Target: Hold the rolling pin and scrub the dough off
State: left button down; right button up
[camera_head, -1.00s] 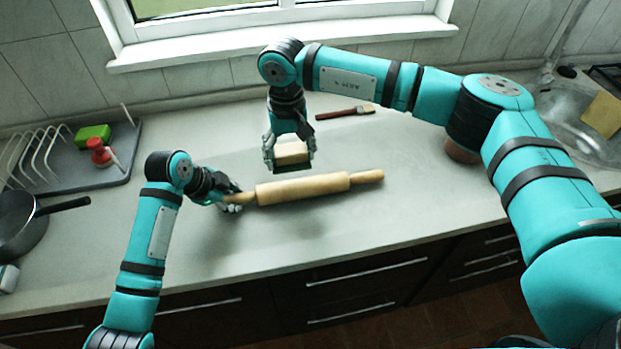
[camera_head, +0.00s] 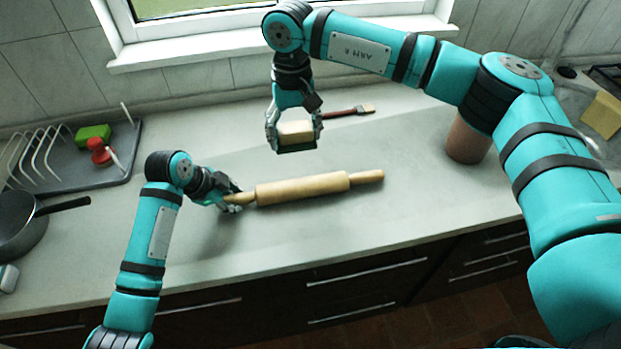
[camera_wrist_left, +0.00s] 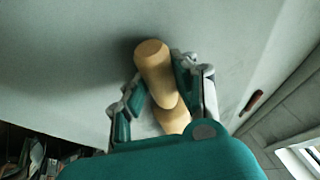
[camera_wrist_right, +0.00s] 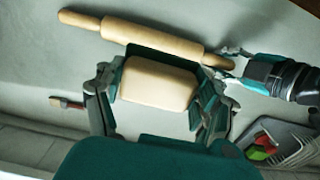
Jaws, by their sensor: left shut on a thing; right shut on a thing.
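The wooden rolling pin (camera_head: 302,188) lies across the counter, tilted slightly up to the right. My left gripper (camera_head: 232,200) is shut on its left handle; the left wrist view shows the handle (camera_wrist_left: 154,72) between the fingers. My right gripper (camera_head: 294,132) is shut on a block-shaped brush or sponge (camera_head: 296,130), pale on top with a dark green underside. In the right wrist view the pale block (camera_wrist_right: 158,82) sits between the fingers, with the pin (camera_wrist_right: 150,38) beyond it. The block is held behind the pin, apart from it. I cannot make out any dough on the pin.
A red-handled pastry brush (camera_head: 348,111) lies behind the right gripper. A terracotta-coloured pot (camera_head: 467,142) stands right. Counter before the pin is clear.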

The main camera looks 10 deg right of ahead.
jog(key=d, duration=0.9)
pick_arm(q)
jog(key=c, duration=1.1)
grip_release()
jog(key=shift+c, duration=0.2)
pick_arm(e)
jog(key=shift+r, duration=0.1)
pick_arm(q)
notch_tip(320, 180, up, 7)
jog(key=p, duration=0.7)
jog(key=shift+p, duration=0.4)
pick_arm(e)
notch_tip(320, 180, up, 8)
jog(key=shift+f, duration=0.25)
